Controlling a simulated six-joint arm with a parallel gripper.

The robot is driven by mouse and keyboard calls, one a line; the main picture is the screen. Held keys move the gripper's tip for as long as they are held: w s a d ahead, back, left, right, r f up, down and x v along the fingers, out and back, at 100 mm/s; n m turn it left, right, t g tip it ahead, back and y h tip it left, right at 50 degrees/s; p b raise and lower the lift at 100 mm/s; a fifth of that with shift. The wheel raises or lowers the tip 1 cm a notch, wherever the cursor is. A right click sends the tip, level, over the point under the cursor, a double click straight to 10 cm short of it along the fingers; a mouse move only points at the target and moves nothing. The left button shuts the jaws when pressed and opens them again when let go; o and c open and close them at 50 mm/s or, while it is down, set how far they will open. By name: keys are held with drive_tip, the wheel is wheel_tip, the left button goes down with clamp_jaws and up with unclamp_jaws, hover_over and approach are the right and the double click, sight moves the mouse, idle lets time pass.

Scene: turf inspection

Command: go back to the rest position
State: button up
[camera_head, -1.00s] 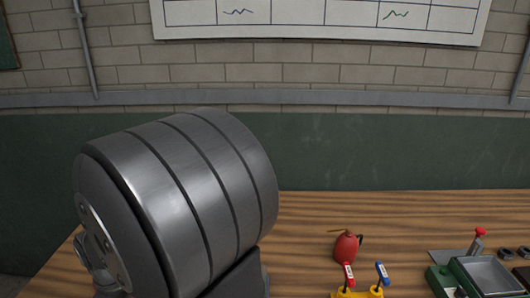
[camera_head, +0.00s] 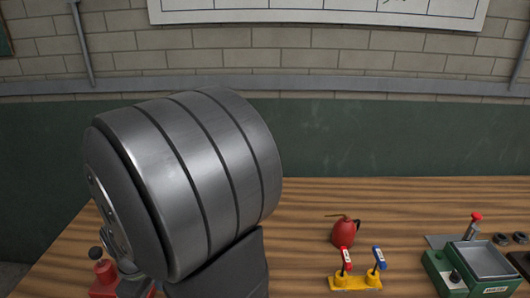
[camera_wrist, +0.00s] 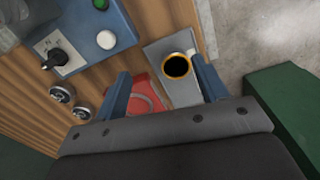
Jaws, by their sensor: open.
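My gripper (camera_wrist: 163,88) shows in the wrist view, with its two blue-grey fingers spread apart. No object is clamped between them. Beyond and between the fingers lie a red item (camera_wrist: 146,100) and a grey plate (camera_wrist: 178,87) bearing a yellow-ringed round black part (camera_wrist: 177,67). I cannot tell from this view how far the fingers are from them. In the head view my large metal arm link fills the left side, and my gripper is not visible there.
The wooden bench (camera_head: 310,205) holds a red oil can (camera_head: 345,231), a yellow stand (camera_head: 355,282) with red and blue handles, and a green box (camera_head: 442,271) at right. A red item with a black knob (camera_head: 105,272) is partly hidden at left. A blue-grey control box (camera_wrist: 88,30) shows in the wrist view.

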drive_tip(key=w+d+r, duration=0.3)
drive_tip(key=d+r, duration=0.2)
drive_tip(key=d, duration=0.2)
drive_tip(key=w+a+r, duration=0.2)
drive_tip(key=w+a, duration=0.2)
drive_tip(key=w, duration=0.5)
drive_tip(key=s+a+f, duration=0.1)
drive_tip(key=a+f, duration=0.1)
drive_tip(key=a, duration=0.2)
drive_tip(key=s+a+f, duration=0.1)
drive_tip(key=a+f, duration=0.5)
drive_tip(key=a, duration=0.1)
drive_tip(key=shift+s+a, duration=0.3)
drive_tip(key=shift+s, duration=0.1)
drive_tip(key=shift+f, duration=0.75)
